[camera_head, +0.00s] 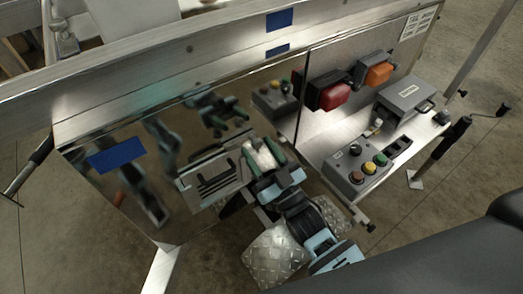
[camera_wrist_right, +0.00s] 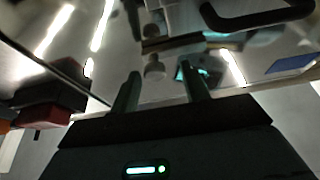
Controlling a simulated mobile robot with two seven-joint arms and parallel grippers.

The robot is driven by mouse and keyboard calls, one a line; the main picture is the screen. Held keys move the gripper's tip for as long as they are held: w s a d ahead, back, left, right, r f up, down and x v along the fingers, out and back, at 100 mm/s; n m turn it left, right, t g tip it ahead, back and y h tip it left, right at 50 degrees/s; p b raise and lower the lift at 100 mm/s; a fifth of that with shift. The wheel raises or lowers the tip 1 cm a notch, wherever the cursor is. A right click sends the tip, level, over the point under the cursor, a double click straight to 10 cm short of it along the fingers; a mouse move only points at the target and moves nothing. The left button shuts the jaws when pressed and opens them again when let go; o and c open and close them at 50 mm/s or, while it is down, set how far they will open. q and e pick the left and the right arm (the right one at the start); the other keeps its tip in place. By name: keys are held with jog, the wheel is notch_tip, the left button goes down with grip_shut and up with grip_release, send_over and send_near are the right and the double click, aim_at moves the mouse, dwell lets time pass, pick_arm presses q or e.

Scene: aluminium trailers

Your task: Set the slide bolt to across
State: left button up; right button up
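The slide bolt is on the shiny panel of the trailer, beside a metal plate (camera_head: 190,196) with a dark bar handle (camera_head: 214,187). In the right wrist view the dark handle (camera_wrist_right: 255,18) shows at the top. A small pale knob (camera_wrist_right: 153,69), seemingly the bolt's, lies between and just beyond the fingertips there. My right gripper (camera_head: 263,158) has its two green fingers apart near the right end of the plate; it also shows in the right wrist view (camera_wrist_right: 160,82). I cannot tell whether it touches the knob. The bolt's position is unclear. My left gripper is not in view.
Right of my gripper are a red lamp (camera_head: 335,96), an orange lamp (camera_head: 378,74), a grey box (camera_head: 404,96) and a button box (camera_head: 356,172) on a shelf. A crank (camera_head: 452,137) stands at the far right. The panel mirrors my arms. Blue patches (camera_head: 117,155) mark it.

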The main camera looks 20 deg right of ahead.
pick_arm(q)
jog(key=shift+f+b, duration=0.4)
jog(key=shift+b, duration=0.2)
pick_arm(e)
jog(key=v, duration=0.8)
jog(key=shift+w, duration=0.1)
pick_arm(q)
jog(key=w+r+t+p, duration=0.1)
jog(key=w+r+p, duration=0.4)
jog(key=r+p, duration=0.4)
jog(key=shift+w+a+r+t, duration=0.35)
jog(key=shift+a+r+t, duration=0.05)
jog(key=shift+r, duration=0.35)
pick_arm(e)
jog(key=s+d+f+g+h, duration=0.2)
jog(key=s+f+g, duration=0.2)
jog(key=s, duration=0.4)
jog(key=s+d+f+m+g+h, duration=0.1)
jog(key=s+d+f+g, duration=0.2)
jog(key=s, duration=0.6)
jog(key=s+d+f+m+g+h, duration=0.1)
jog(key=s+d+f+g+h, duration=0.1)
jog(key=s+f+g, duration=0.3)
jog(key=s+f, duration=0.1)
jog(key=s, duration=0.2)
jog(key=shift+s+d+h, duration=0.25)
jog(key=shift+s+h, duration=0.05)
jog(key=shift+s, duration=0.1)
